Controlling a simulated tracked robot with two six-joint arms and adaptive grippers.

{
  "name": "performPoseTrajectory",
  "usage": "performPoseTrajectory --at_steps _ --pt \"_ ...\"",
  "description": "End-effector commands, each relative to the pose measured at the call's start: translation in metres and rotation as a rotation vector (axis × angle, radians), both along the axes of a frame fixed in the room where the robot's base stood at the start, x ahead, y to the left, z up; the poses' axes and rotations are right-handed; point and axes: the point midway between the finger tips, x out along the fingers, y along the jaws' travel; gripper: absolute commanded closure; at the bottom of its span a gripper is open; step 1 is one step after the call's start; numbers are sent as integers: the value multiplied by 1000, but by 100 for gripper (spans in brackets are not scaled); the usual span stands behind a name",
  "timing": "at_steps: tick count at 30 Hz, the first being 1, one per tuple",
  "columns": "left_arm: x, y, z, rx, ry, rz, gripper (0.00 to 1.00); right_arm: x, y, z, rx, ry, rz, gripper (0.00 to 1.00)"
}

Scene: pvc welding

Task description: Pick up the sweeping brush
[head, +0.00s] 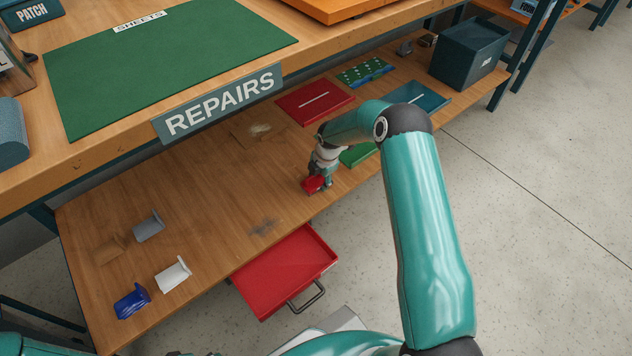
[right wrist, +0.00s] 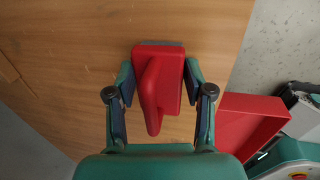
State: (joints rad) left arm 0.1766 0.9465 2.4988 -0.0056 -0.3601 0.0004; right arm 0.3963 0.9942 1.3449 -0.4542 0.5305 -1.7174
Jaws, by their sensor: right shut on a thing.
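The sweeping brush is a small red hand brush (right wrist: 160,82) with a dark grey edge, over the wooden lower shelf. In the head view the red brush (head: 314,184) shows at my right gripper (head: 322,180), near the shelf's front edge. In the right wrist view my right gripper (right wrist: 158,82) has one finger on each side of the brush and is shut on it. I cannot tell whether the brush touches the shelf. Part of the brush is hidden by the fingers in the head view. My left gripper is not in view.
An open red drawer (head: 285,270) juts out below the shelf (head: 200,210). Grey (head: 148,227), white (head: 173,273) and blue (head: 132,302) pieces stand at the left. The upper bench (head: 100,160) overhangs the shelf's rear.

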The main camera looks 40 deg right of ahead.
Motion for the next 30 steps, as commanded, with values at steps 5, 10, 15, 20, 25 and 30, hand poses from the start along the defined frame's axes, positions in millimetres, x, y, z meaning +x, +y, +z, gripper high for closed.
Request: performPoseTrajectory --at_steps 5,10,15,20,25,30 --pt "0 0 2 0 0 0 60 0 0 4 0 0 0 84" --pt "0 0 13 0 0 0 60 0 0 27 -1 -1 0 85" --pt "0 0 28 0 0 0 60 0 0 61 -1 -2 0 85" --pt "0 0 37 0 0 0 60 1 0 87 0 -2 1 85" --pt "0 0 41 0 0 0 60 0 0 99 0 0 1 85" --pt "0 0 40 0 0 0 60 0 0 100 0 0 1 85"
